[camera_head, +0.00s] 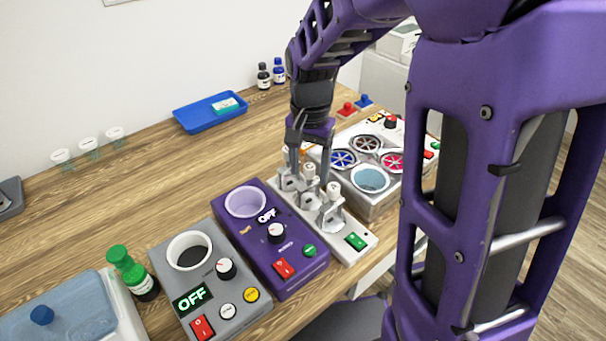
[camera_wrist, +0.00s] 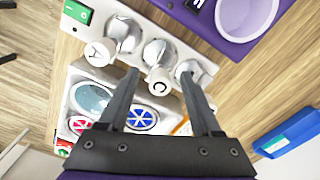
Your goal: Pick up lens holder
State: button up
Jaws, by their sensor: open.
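I cannot tell for sure which part is the lens holder. The likely ones are several silver holders with white-capped stems on a white base (camera_head: 355,255) with a green switch. A near one (camera_head: 333,200) stands toward the switch, with the others behind it. In the wrist view, the middle stem's round cap (camera_wrist: 159,82) shows between my fingertips, and another cap (camera_wrist: 98,54) is to its left. My gripper (camera_head: 307,158) is open, pointing down over the far part of the base. It also shows in the wrist view (camera_wrist: 160,76); contact cannot be told.
A purple device (camera_head: 303,278) with a round cup stands left of the base, beside a grey device (camera_head: 245,310). A grey unit (camera_head: 375,207) with coloured round dishes stands right. A blue tray (camera_head: 190,122) and small bottles (camera_head: 263,76) are farther back.

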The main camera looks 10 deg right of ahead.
jog(key=shift+f, duration=0.7)
grip_shut()
dwell(0.9)
